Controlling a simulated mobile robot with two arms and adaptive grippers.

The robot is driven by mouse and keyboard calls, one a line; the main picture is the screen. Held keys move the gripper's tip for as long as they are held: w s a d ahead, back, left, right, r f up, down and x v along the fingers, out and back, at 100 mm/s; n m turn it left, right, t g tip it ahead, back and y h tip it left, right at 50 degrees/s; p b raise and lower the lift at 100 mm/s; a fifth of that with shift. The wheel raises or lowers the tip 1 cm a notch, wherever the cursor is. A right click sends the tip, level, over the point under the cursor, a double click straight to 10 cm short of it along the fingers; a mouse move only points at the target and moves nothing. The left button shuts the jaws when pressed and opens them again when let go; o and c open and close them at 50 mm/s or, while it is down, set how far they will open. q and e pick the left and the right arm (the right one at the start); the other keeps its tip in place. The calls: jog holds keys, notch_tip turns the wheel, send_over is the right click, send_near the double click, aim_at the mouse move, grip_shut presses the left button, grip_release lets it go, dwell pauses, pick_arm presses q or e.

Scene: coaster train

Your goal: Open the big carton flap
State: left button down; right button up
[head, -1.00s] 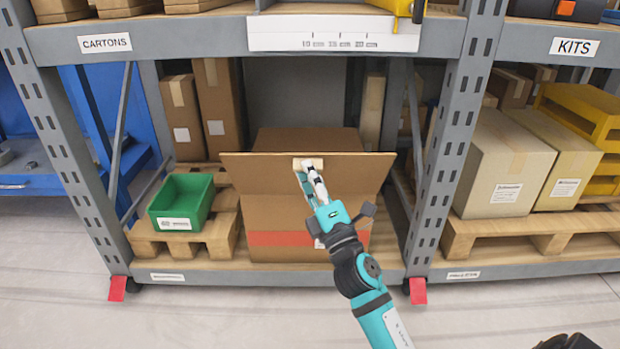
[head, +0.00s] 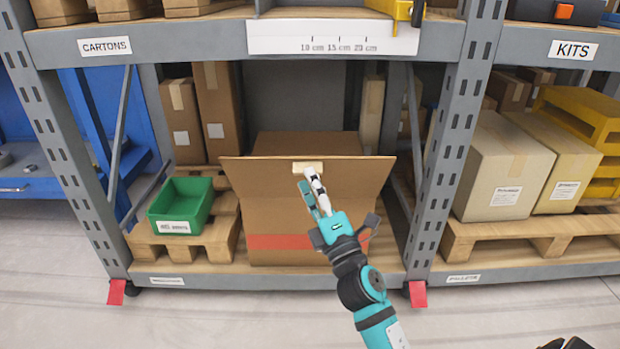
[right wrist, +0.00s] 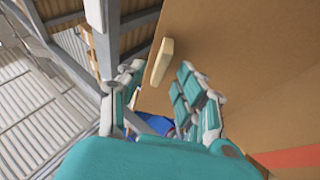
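The big carton (head: 300,256) is brown with a red band and stands on the lower shelf. Its wide front flap (head: 255,172) is tilted outward from the front, with a cream tab (head: 308,167) near its upper edge. The flap and tab also show in the right wrist view (right wrist: 240,60). My right gripper (head: 308,184) is in front of the flap, just below the tab. In the right wrist view its fingers (right wrist: 158,92) are spread, with the tab beyond the gap between them and nothing held. My left gripper is out of view.
A green bin (head: 181,205) sits on a pallet left of the carton. A grey rack post (head: 455,150) stands to the right, with beige boxes (head: 502,165) beyond it. The upper shelf beam (head: 180,40) runs above. The floor in front is clear.

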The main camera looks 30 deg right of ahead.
jog(key=v, duration=0.6)
dwell(0.3)
